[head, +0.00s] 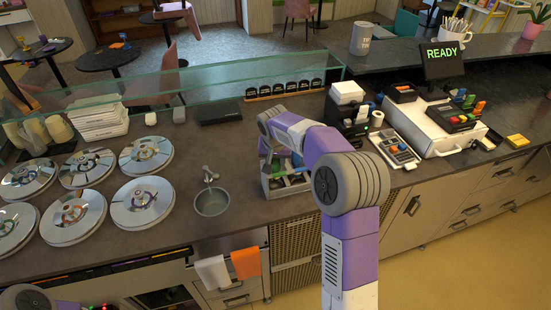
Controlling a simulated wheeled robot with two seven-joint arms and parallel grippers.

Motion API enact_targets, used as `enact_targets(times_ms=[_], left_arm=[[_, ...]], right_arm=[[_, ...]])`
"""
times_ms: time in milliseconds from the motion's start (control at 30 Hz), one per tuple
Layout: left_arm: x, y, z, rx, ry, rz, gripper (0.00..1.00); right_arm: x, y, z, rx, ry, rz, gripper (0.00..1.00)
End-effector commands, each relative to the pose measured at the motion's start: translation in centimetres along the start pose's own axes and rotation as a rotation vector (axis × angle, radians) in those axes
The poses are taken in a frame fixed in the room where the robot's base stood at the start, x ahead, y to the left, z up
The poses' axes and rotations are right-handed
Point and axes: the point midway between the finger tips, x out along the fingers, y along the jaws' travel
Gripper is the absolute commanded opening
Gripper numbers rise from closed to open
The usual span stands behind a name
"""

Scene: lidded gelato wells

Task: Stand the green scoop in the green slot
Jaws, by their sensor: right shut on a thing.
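A small grey caddy (273,192) with coloured slots stands on the counter, partly hidden behind my right arm. Blue and green parts show in it, but I cannot tell which part is the green slot. My right gripper (269,159) is at the caddy's upper left, pointing down, mostly hidden by its own wrist. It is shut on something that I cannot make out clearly. I cannot pick out the green scoop for certain. My left gripper is out of view.
Several round lidded wells (143,203) fill the counter's left. A small round sink (211,201) lies left of the caddy. A glass screen (215,82) runs along the back. A card terminal tray (394,149) and a register (435,125) stand right.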

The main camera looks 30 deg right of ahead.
Motion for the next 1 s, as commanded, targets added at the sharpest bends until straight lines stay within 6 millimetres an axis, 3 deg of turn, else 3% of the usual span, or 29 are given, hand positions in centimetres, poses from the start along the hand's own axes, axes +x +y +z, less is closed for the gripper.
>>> enact_targets(times_ms=[333,367,533,833,1000], left_arm=[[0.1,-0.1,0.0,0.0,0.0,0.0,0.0],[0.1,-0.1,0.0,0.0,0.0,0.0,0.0],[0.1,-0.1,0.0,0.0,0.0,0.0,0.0],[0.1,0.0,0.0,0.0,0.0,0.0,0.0],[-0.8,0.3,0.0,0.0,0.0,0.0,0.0]], right_arm=[[0.2,0.0,0.1,0.0,0.0,-0.001,0.0],[0.2,0.0,0.1,0.0,0.0,-0.001,0.39],[0.2,0.0,0.1,0.0,0.0,-0.001,0.65],[0.1,0.0,0.1,0.0,-0.001,0.0,0.65],[-1.1,0.0,-0.1,0.0,0.0,0.0,0.65]])
